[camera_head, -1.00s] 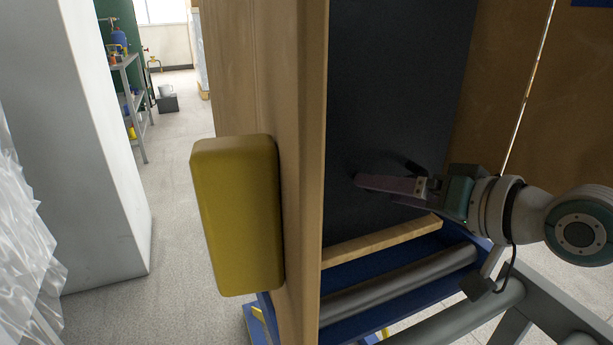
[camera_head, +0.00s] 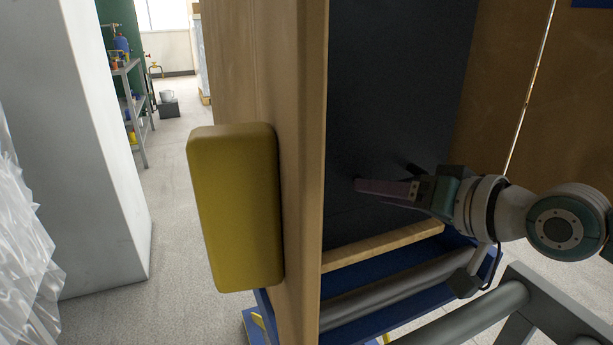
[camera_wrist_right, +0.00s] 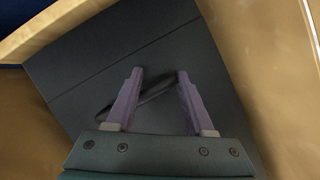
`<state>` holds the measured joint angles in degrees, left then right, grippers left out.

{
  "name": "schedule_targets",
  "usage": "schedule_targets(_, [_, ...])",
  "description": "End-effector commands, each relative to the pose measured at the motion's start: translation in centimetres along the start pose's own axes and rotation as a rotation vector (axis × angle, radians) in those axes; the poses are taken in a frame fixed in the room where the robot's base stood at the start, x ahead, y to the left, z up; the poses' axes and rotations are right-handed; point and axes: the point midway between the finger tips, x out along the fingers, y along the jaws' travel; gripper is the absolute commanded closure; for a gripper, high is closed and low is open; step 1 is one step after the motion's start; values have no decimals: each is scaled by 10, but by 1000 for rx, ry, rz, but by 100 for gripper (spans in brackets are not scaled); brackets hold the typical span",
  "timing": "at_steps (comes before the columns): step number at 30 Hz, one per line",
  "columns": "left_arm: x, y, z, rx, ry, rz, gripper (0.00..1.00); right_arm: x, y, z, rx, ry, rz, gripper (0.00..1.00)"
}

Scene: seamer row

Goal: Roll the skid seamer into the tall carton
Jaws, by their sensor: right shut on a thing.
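The skid seamer appears to be the large dark grey upright body (camera_head: 388,95), with a pale wooden strip (camera_head: 385,246) along its foot. It stands between tan-brown walls, which seem to be the tall carton (camera_head: 560,95); how deep it sits inside I cannot tell. My right gripper (camera_head: 362,187) reaches in from the right at the dark face. In the right wrist view the purple fingers (camera_wrist_right: 160,74) lie on either side of a thin dark handle or strap (camera_wrist_right: 157,89) on that face and are shut on it. My left gripper is not in view.
A tan upright panel with a yellow pad (camera_head: 236,205) stands close in front, left of the dark body. Below are a blue frame with a roller (camera_head: 375,297) and a grey roller conveyor (camera_head: 475,315). A pale block (camera_head: 85,150) flanks a clear floor aisle at left.

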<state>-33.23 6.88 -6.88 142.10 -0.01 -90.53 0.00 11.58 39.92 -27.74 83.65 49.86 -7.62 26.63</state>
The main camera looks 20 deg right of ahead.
Motion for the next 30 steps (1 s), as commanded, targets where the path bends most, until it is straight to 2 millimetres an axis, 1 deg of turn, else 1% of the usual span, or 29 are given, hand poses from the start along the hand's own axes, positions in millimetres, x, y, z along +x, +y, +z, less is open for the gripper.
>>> schedule_targets(1, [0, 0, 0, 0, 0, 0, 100, 0, -2, -2, -2, 5, -4, 73])
schedule_targets(6, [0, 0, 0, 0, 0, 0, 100, 0, -2, -3, -2, 7, -5, 92])
schedule_targets(8, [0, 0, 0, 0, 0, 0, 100, 0, -2, -3, -3, 7, -5, 99])
schedule_targets(9, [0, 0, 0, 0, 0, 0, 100, 0, -2, -3, -3, 7, -6, 100])
schedule_targets(23, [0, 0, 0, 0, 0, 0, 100, 0, -3, -4, -7, 11, -7, 100])
schedule_targets(30, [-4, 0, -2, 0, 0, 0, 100, 0, -6, -4, -8, 12, -9, 100])
